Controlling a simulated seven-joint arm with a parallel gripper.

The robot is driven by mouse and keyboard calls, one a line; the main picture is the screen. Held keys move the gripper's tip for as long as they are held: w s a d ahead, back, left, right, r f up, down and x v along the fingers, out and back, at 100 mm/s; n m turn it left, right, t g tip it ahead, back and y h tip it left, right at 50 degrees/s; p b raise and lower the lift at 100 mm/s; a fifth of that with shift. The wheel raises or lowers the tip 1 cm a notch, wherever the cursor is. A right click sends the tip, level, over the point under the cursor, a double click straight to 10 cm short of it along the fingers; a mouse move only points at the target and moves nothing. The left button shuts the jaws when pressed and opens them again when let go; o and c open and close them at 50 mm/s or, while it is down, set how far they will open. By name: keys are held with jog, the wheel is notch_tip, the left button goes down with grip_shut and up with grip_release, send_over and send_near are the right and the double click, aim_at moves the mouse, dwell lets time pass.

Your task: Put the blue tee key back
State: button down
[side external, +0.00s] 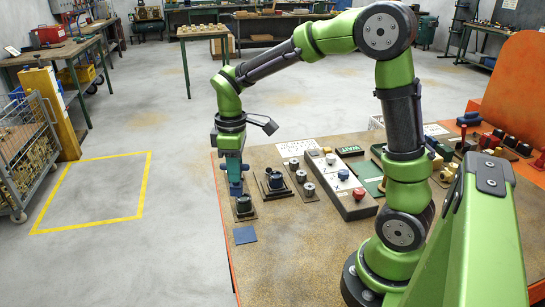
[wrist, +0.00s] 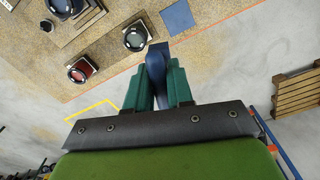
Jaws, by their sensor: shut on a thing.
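My gripper (side external: 234,172) points down over the left end of the bench and is shut on the blue tee key (side external: 236,188). In the wrist view the blue key (wrist: 157,66) sits between the two green fingers. Just below it in the side view stands a dark round holder (side external: 243,206) on a brown plate. In the wrist view a round holder (wrist: 135,39) lies just left of the key's tip. I cannot tell whether the key touches a holder. The key's lower end is not clearly visible.
A flat blue square (side external: 245,235) lies on the bench in front of the holder. Another dark fixture (side external: 274,183) stands to the right, then a grey panel (side external: 340,182) with coloured knobs. A red-topped round part (wrist: 82,70) shows in the wrist view. The bench's left edge is close.

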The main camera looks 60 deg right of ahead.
jog(key=shift+s+a+f+n, duration=0.45)
jog(key=shift+s+f+n, duration=0.15)
jog(key=shift+f, duration=1.1)
jog(key=shift+s+a+f+n, duration=0.45)
jog(key=shift+s+f+n, duration=0.15)
jog(key=shift+f, duration=1.05)
jog(key=shift+s+a+f+n, duration=0.5)
jog(key=shift+f+n, duration=0.1)
jog(key=shift+f, duration=1.1)
jog(key=shift+f, duration=0.1)
jog(key=c, duration=1)
grip_release()
